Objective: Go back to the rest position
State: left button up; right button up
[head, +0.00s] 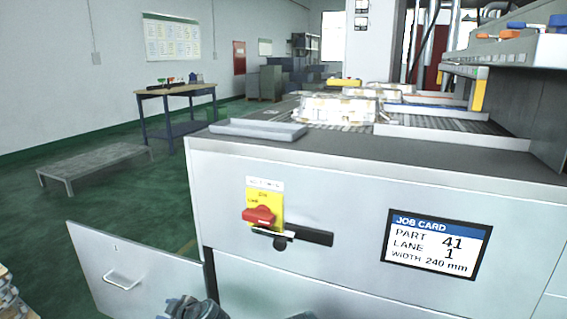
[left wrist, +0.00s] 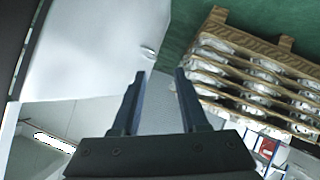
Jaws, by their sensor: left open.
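My left gripper (left wrist: 160,73) shows in the left wrist view with its two dark fingers apart and nothing between them. Past its tips are a pale panel with a small handle (left wrist: 148,52) and the green floor. In the head view, a dark part of my own arm shows at the bottom edge, but its fingers cannot be made out. My right gripper is not in view.
A grey machine (head: 340,165) with a red rotary switch (head: 259,216) and a job card (head: 437,244) fills the right. A door panel (head: 135,285) stands open at lower left. Stacked pallets (left wrist: 255,75) show in the left wrist view. A low platform (head: 95,163) stands on open floor.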

pick_arm(q)
jog(key=s+d+r+m+g+h+p, duration=0.2)
jog(key=d+r+m+p, duration=0.4)
jog(key=p, duration=0.5)
jog(key=s+d+r+m+g+h+p, duration=0.2)
jog(key=s+d+r+m+h+p, duration=0.1)
jog(key=s+d+r+m+p, duration=0.4)
jog(key=s+d+r+m+g+h+p, duration=0.3)
jog(key=s+d+r+m+p, duration=0.2)
jog(key=d+r+p, duration=0.6)
notch_tip(320, 180, up, 3)
jog(key=m+p, duration=0.2)
jog(key=p, duration=0.4)
jog(key=shift+d+h, duration=0.3)
